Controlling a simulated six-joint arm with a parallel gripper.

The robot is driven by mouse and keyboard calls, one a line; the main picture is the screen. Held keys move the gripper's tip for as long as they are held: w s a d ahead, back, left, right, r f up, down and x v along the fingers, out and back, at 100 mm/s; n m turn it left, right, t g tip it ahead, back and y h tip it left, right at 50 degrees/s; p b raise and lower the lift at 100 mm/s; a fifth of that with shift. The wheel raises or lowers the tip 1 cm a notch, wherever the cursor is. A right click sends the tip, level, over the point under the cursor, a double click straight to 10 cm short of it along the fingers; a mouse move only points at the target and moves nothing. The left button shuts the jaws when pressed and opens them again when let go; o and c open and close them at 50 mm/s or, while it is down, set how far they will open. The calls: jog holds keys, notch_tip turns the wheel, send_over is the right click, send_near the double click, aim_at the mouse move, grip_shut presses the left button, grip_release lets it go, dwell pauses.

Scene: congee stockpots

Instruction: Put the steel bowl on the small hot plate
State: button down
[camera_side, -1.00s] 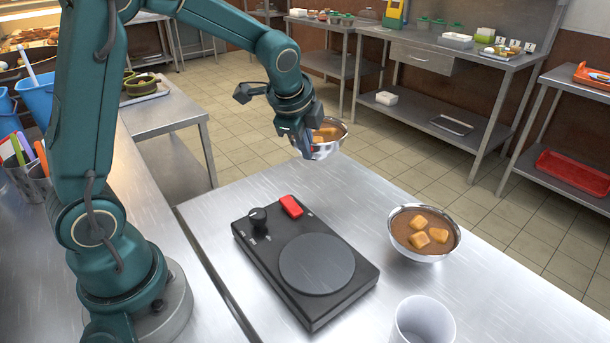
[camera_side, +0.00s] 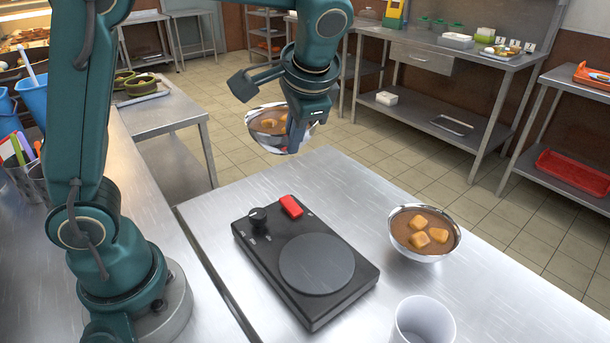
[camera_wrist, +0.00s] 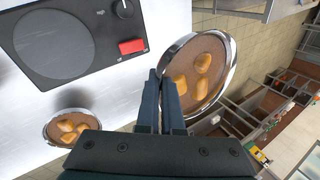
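My gripper (camera_side: 297,138) is shut on the rim of a steel bowl (camera_side: 258,138), which holds brown congee with orange chunks. The held bowl is in the air behind the hot plate and looks tilted; it also shows beside my fingers (camera_wrist: 165,98) in the wrist view (camera_wrist: 231,68). The small hot plate (camera_side: 317,264) is a black unit with a round plate, a black knob and a red switch; its round plate is empty. A second steel bowl (camera_side: 425,256) with similar food stands upright on the table, right of the hot plate.
A white cup (camera_side: 424,322) stands at the front edge of view, right of the hot plate. The steel table (camera_side: 480,290) is otherwise clear around them. Blue containers and utensils (camera_side: 20,150) stand on the counter at far left.

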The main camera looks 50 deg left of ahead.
jog(key=s+d+r+m, duration=0.1)
jog(key=s+d+r, duration=0.15)
jog(key=d, duration=0.55)
jog(key=s+d+r+m, duration=0.1)
jog(key=s+d+r, duration=0.15)
jog(key=d, duration=0.55)
jog(key=shift+t, duration=0.3)
jog(key=shift+s+a+f, duration=0.1)
jog(key=shift+s+f, duration=0.05)
jog(key=shift+f, duration=2.35)
jog(key=shift+s+a+f, duration=0.1)
jog(key=shift+f, duration=2.45)
jog(key=shift+s+f, duration=0.15)
jog(key=shift+f, duration=2.35)
jog(key=shift+f, duration=0.35)
jog(key=c, duration=1)
grip_release()
jog(key=shift+c, duration=1.3)
jog(key=shift+v, duration=2.5)
